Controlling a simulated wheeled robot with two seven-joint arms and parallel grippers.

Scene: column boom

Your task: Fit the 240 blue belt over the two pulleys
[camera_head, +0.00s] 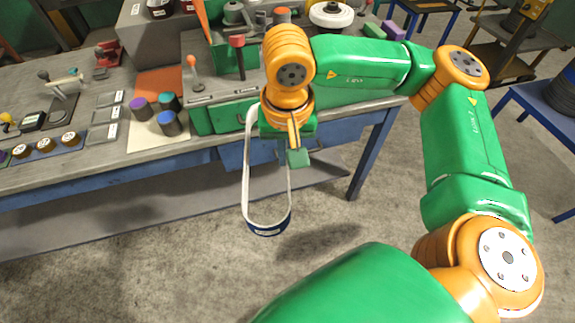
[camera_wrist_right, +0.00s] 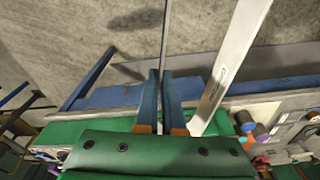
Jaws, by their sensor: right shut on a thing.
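The belt (camera_head: 247,180) is a long pale loop with a blue patch at its lower end. It hangs in front of the bench, clear of the floor, in the head view. My right gripper (camera_head: 292,135) is at its upper end and hides part of it. In the right wrist view the two blue fingers of the gripper (camera_wrist_right: 163,100) are close together on one thin, edge-on strand of the belt. The other strand of the belt (camera_wrist_right: 232,65) runs wide and pale beside the right finger. I cannot surely pick out the two pulleys; a white wheel (camera_head: 331,15) stands at the back.
The grey bench (camera_head: 60,180) runs behind the belt. A red-knobbed lever (camera_head: 237,42) stands on it. Several colour-capped cylinders (camera_head: 167,122) stand on a pale mat to the left. A blue stand (camera_head: 540,110) is at the right. The floor in front is free.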

